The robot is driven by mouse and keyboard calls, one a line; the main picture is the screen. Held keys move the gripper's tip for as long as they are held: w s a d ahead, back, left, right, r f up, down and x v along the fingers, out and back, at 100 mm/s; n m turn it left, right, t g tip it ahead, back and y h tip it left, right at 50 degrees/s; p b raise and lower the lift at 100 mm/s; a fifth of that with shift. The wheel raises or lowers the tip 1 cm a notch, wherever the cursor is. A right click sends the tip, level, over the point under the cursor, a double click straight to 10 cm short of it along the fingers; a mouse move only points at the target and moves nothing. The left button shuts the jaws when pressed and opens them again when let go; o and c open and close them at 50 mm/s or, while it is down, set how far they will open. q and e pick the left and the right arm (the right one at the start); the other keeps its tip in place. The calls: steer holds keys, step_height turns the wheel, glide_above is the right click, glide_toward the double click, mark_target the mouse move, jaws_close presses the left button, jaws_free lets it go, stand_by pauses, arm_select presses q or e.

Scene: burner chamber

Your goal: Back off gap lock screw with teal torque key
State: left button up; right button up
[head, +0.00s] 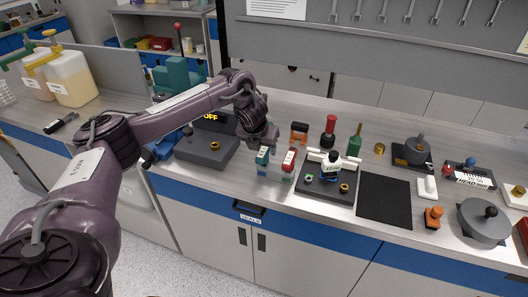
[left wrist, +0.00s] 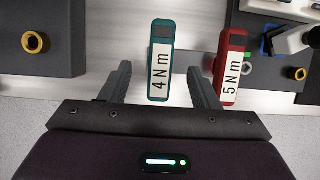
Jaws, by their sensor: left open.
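The teal torque key (head: 262,158) stands near the front of the bench in the head view, beside the red torque key (head: 288,164). In the left wrist view the teal key (left wrist: 160,60), labelled 4 Nm, lies between my open fingers with a gap on both sides. My left gripper (head: 264,142) is above the teal key in the head view; it also shows in the left wrist view (left wrist: 161,84), empty. The red key (left wrist: 231,68), labelled 5 Nm, is just right of the right finger. I cannot single out the gap lock screw. My right gripper is not in view.
A dark fixture plate (head: 313,197) with a white-topped device (head: 333,162) stands right of the keys. A grey block (head: 190,152) with a brass ring and a lit OFF display is to the left. A black mat (head: 384,202) is bare.

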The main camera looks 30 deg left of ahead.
arm_select(q)
steer(key=x, duration=0.3)
steer(key=shift+w+r, duration=0.1)
steer(key=c, duration=1.2)
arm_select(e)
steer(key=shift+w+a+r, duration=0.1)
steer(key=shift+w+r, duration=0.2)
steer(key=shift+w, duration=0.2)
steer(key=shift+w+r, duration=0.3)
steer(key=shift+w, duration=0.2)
arm_select(q)
steer(key=shift+r, duration=0.15)
